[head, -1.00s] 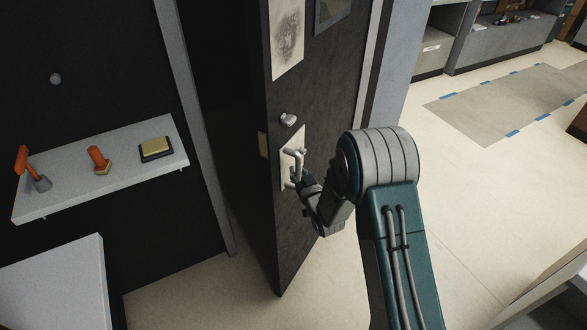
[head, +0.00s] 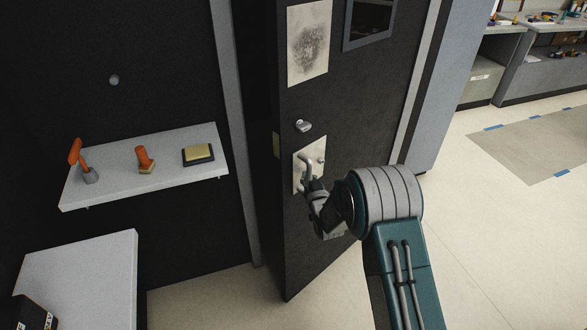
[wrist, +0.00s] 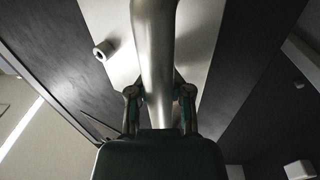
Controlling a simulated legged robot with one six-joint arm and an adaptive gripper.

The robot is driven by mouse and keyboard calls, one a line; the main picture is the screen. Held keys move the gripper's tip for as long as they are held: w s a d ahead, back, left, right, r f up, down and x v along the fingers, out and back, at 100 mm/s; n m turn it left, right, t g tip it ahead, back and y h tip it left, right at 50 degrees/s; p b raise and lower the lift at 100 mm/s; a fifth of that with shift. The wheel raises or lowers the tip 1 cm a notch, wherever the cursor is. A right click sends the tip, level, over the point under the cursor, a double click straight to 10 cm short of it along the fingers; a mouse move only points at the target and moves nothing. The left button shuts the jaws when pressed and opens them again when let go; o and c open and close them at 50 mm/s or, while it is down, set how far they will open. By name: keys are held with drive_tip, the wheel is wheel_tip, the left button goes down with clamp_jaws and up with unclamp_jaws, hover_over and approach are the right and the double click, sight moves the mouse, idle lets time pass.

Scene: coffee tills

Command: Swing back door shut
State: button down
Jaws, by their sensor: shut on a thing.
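The black door (head: 350,110) stands ajar in the head view, with a dark gap between its latch edge and the frame (head: 235,130) on the left. A metal pull handle (head: 305,165) sits on a pale plate (head: 322,160), below a small silver knob (head: 303,126). My gripper (head: 316,188) is at the handle. In the wrist view, my gripper's fingers (wrist: 160,100) are on both sides of the handle bar (wrist: 155,50), shut on it. The lower end of the handle is hidden by my gripper.
A shelf (head: 110,185) on the left wall holds an orange-handled tool (head: 78,158), an orange stamp (head: 145,158) and a pad (head: 198,154). A white counter (head: 85,270) stands lower left. Open pale floor (head: 470,230) lies to the right.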

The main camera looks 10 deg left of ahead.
sight(296, 174)
drive_tip(key=shift+w+a+f, duration=0.1)
drive_tip(key=shift+w+a, duration=0.3)
drive_tip(key=shift+a, duration=0.4)
drive_tip(key=shift+w+a+r, duration=0.1)
drive_tip(key=shift+w+a, duration=0.3)
drive_tip(key=shift+a, duration=0.35)
drive_tip(key=shift+w+a+f, duration=0.1)
drive_tip(key=shift+w+a, duration=0.3)
drive_tip(key=shift+a, duration=0.4)
drive_tip(key=w+a, duration=0.9)
drive_tip(key=a, duration=0.2)
drive_tip(key=shift+w, duration=0.15)
drive_tip(key=shift+a, duration=0.1)
drive_tip(key=shift+w, duration=0.1)
